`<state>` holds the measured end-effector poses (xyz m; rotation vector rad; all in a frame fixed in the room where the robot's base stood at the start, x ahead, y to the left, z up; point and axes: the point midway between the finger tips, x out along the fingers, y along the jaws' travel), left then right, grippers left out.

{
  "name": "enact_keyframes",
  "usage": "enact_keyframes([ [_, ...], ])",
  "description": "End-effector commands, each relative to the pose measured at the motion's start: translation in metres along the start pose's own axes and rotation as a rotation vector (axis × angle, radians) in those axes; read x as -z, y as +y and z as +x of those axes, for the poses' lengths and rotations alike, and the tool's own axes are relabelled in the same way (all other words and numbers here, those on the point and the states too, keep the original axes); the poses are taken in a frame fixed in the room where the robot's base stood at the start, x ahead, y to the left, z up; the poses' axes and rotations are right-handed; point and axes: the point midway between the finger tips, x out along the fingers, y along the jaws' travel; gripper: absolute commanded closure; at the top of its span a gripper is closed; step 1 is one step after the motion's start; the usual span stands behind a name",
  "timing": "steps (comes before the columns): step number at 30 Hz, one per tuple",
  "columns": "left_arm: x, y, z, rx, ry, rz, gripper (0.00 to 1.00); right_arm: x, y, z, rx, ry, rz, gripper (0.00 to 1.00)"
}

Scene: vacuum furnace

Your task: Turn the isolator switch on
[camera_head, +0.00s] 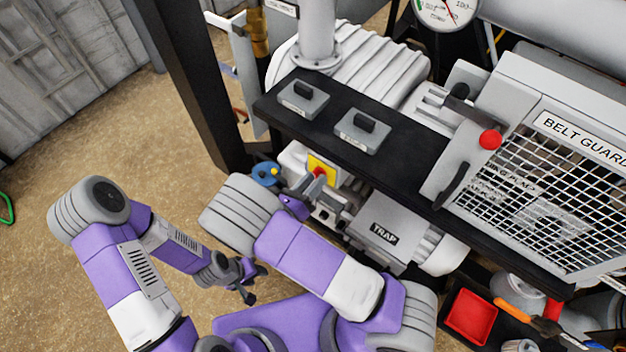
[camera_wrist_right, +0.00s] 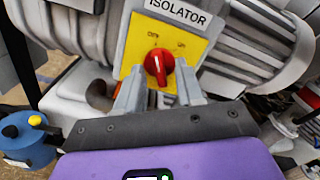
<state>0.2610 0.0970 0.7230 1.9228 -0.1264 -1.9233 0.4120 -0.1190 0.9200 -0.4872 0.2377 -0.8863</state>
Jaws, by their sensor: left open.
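The isolator switch has a red knob (camera_wrist_right: 159,66) on a yellow plate (camera_wrist_right: 187,38) under an ISOLATOR label. The knob's handle stands nearly upright, tipped slightly left toward the OFF mark; the ON mark is to its right. In the head view the yellow plate (camera_head: 322,167) shows below the black shelf. My right gripper (camera_wrist_right: 160,80) is open, with one finger on each side of the knob; I cannot tell whether they touch it. My left gripper (camera_head: 256,283) is open and empty above the floor at lower left.
A black shelf (camera_head: 400,160) with two grey switch boxes overhangs the isolator. A TRAP unit (camera_head: 385,235) sits right of it, and a blue canister (camera_head: 265,174) to its left. A belt guard (camera_head: 545,190) and a red tray (camera_head: 470,317) stand at right.

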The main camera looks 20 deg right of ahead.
Motion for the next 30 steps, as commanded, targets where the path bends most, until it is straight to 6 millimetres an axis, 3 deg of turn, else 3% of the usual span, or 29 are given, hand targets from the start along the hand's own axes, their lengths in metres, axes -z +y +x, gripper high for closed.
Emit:
enact_keyframes([
  [2,-0.0001,0.0,-0.0001,0.0,0.0,0.0,0.57,0.0,0.0,-0.0001,0.0,0.0,0.0,0.63],
  [9,-0.0001,0.0,0.0,0.0,0.0,0.0,0.57,0.0,0.0,-0.0002,0.0,0.0,0.0,1.0],
  [22,0.0,-0.0005,0.0015,0.0,0.0,0.0,0.57,0.0002,0.0002,-0.0003,0.001,0.0,0.039,1.0],
  [30,0.0003,-0.0027,0.007,0.0,0.0,0.0,0.57,0.0008,0.001,-0.0003,0.001,0.001,0.203,1.0],
])
